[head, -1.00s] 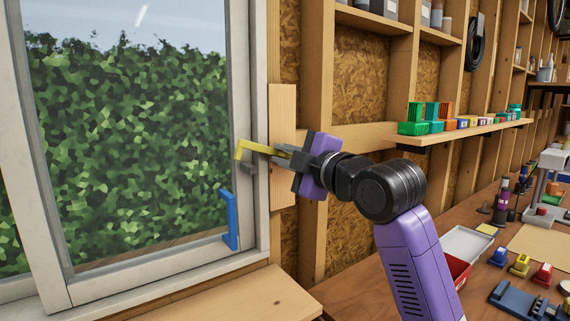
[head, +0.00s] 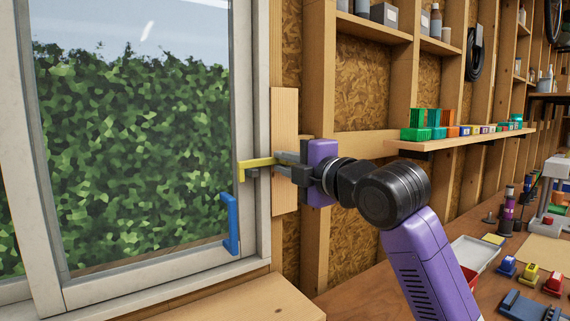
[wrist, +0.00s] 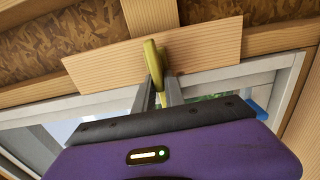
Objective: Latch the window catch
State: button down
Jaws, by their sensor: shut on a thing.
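The yellow window catch (head: 256,163) is a bent lever at the right edge of the window frame. My gripper (head: 280,165) comes in from the right and is shut on the catch's right part. In the wrist view the catch (wrist: 154,64) stands between my gripper's two fingers (wrist: 162,92). The fingers hide part of the lever.
A blue handle (head: 230,222) stands out from the window's lower right. A wooden board (head: 285,120) is fixed to the wall behind my gripper. A shelf with small coloured bins (head: 460,138) is to the right, above a workbench. A wooden ledge (head: 230,302) runs below the window.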

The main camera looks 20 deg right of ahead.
jog(key=shift+a+f, duration=0.1)
jog(key=c, duration=1.5)
grip_release()
jog(key=b+v, duration=0.1)
jog(key=v, duration=0.6)
jog(key=shift+s, duration=0.35)
